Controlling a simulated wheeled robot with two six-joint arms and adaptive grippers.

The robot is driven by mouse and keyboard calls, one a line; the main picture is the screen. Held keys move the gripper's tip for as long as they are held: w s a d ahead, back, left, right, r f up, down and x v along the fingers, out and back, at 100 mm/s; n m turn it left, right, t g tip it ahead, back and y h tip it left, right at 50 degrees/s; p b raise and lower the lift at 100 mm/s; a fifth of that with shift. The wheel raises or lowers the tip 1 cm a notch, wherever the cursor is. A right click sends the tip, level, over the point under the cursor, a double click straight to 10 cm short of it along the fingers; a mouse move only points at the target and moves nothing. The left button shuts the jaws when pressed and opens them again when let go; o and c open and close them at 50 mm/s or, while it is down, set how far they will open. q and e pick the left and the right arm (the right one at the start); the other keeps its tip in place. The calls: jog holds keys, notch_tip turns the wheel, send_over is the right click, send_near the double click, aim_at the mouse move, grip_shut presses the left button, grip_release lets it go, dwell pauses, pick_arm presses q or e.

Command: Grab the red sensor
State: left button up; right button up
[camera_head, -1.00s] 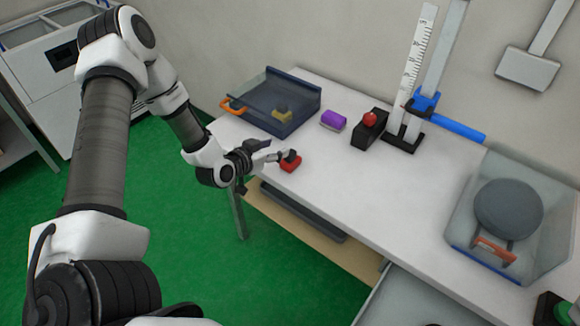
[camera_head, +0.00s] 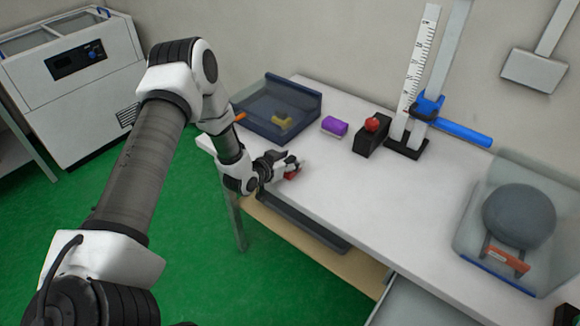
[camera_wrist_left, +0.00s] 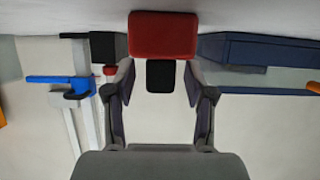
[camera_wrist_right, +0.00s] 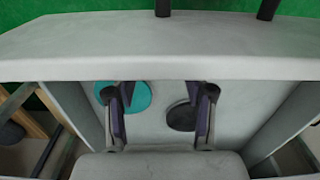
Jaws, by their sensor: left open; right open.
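The red sensor (camera_head: 291,175) lies near the front edge of the white table, partly hidden by my left gripper (camera_head: 289,164). In the left wrist view the red sensor (camera_wrist_left: 163,34) is a red block with a black part towards me. The fingers of my left gripper (camera_wrist_left: 160,78) are open, one on each side of that black part; I cannot tell whether they touch it. My right gripper (camera_wrist_right: 160,95) is open and empty in its wrist view, over an open drawer, and is out of the head view.
On the table (camera_head: 390,210) are a blue tray (camera_head: 262,122) with a yellow piece, a purple block (camera_head: 334,127), a black box with a red knob (camera_head: 372,138), a ruler stand (camera_head: 409,146) and a clear bin with a grey ball (camera_head: 518,216). The drawer holds a teal disc (camera_wrist_right: 138,97) and a dark disc (camera_wrist_right: 181,117).

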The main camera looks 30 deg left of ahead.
pick_arm(q)
grip_shut()
